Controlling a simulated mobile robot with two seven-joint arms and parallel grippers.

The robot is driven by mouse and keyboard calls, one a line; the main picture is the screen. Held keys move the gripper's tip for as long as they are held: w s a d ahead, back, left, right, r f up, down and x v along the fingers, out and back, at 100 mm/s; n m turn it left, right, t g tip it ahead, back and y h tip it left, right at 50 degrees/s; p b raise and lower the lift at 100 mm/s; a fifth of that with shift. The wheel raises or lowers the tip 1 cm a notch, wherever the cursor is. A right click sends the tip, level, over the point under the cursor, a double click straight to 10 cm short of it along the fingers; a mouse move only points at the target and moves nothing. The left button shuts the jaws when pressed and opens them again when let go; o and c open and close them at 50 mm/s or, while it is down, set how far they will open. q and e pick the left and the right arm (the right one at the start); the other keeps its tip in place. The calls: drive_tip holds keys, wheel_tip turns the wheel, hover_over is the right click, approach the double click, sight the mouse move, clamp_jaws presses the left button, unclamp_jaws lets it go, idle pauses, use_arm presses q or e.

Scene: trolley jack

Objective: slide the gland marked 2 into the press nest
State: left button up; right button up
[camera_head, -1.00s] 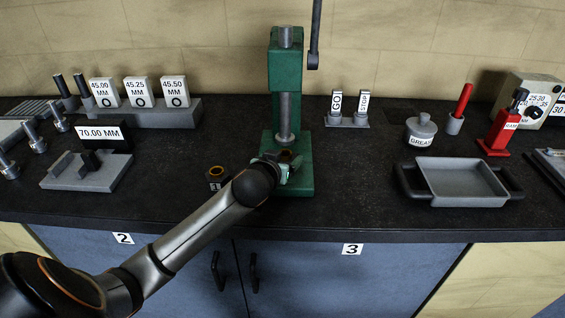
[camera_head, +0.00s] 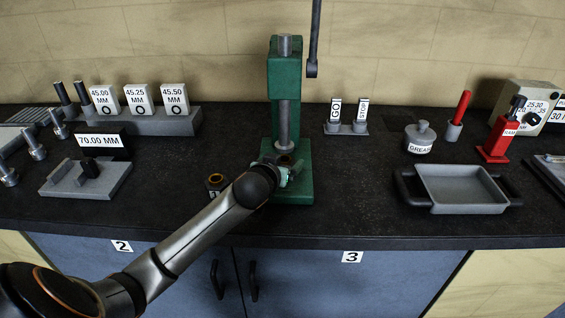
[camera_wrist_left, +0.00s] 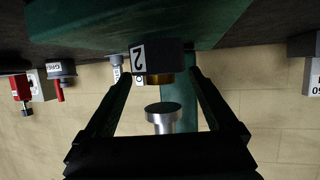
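The gland marked 2 (camera_wrist_left: 158,58) is a dark block with a brass bore. In the left wrist view, which is upside down, its label faces me. In the head view its top (camera_head: 285,160) shows on the green press (camera_head: 285,75), below the ram (camera_head: 284,125). My left gripper (camera_wrist_left: 160,78) reaches to it from the front left. Its two fingers stand apart, one to each side of the gland, with narrow gaps showing. The gripper also shows in the head view (camera_head: 287,170). The nest is mostly hidden by gland and gripper. My right gripper is out of view.
A second gland (camera_head: 216,184) stands on the bench just left of my left wrist. A lever (camera_head: 313,50) hangs right of the press. GO and STOP gauges (camera_head: 347,126) stand behind right, a grey tray (camera_head: 460,190) farther right. The bench between press and tray is clear.

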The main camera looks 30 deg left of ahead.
use_arm(q)
drive_tip(key=shift+o, duration=0.4)
drive_tip(key=shift+f, duration=0.25)
drive_tip(key=v, duration=1.2)
drive_tip(key=shift+s+r, duration=0.25)
drive_tip(key=shift+r, duration=0.05)
drive_tip(key=shift+s, duration=0.1)
